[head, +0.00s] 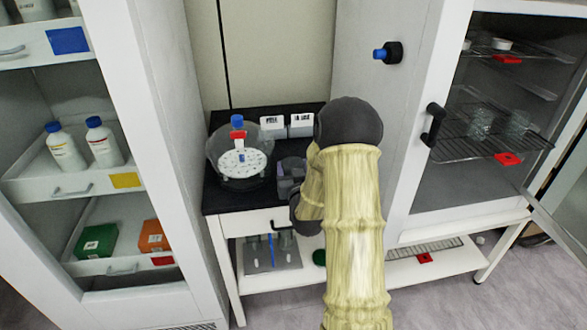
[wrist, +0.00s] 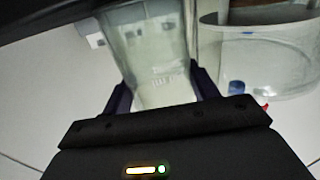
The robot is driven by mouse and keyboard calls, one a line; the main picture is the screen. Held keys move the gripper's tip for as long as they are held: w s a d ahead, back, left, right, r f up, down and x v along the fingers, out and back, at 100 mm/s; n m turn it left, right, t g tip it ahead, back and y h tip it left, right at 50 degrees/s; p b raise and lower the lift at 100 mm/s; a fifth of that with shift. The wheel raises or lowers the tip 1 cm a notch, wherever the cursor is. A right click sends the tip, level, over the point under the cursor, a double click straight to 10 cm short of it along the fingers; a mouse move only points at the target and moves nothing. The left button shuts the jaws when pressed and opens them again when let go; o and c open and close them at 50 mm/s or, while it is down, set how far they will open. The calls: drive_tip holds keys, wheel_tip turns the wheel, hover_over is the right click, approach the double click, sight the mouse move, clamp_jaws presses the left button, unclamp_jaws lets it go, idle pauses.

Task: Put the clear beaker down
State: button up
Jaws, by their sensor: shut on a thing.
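The clear beaker (wrist: 150,50) is between the two dark fingers of my gripper (wrist: 162,84) in the wrist view. My gripper is shut on it, and some pale markings show on its wall. In the head view my gripper (head: 291,172) is over the black-topped table (head: 225,198), to the right of the round clear vessel. The beaker cannot be made out there, as my arm and gripper cover that spot. I cannot tell whether the beaker's base touches the table.
The round clear vessel (head: 216,150) with a white perforated disc stands close on the left; it also shows in the wrist view (wrist: 255,75). Two labelled white boxes (head: 287,124) stand behind. A cabinet (head: 480,180) with glassware on its rack is right; a shelf unit (head: 150,110) is left.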

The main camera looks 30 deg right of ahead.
drive_tip(key=o, duration=0.9)
drive_tip(key=shift+a, duration=0.15)
drive_tip(key=shift+o, duration=1)
drive_tip(key=shift+a, duration=0.15)
drive_tip(key=shift+p, duration=0.5)
drive_tip(key=b+v, duration=1)
drive_tip(key=b, duration=0.1)
drive_tip(key=s+b, duration=0.1)
drive_tip(key=b, duration=0.3)
drive_tip(key=shift+b, duration=0.35)
drive_tip(key=shift+s+b, duration=0.2)
drive_tip(key=shift+b, duration=0.7)
